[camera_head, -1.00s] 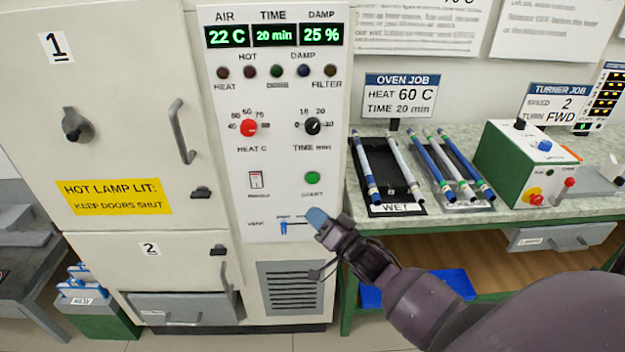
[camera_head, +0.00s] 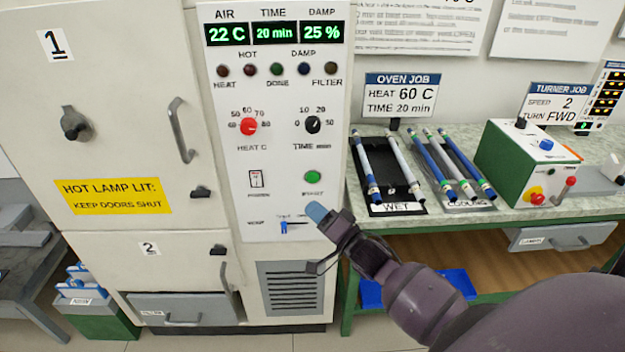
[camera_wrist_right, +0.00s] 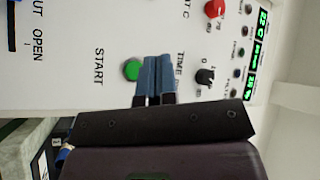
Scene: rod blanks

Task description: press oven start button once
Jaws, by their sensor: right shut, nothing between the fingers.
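The green start button (camera_head: 313,177) is on the white oven control panel (camera_head: 270,205), below the black time knob (camera_head: 313,125). My right gripper (camera_head: 316,211) is shut and empty, its blue fingertips a little below the button in the head view. In the right wrist view the green button (camera_wrist_right: 132,70) shows just left of the blue fingertips (camera_wrist_right: 156,62), beside the word START. I cannot tell whether the fingertips touch the panel; the button looks uncovered. My left gripper is not in view.
A power switch (camera_head: 256,179) sits left of the button, and a blue vent slider (camera_head: 284,227) is below. The red heat knob (camera_head: 249,126) is above. On the right, a bench holds a wet rod tray (camera_head: 408,208) and a green-sided turner box (camera_head: 505,160).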

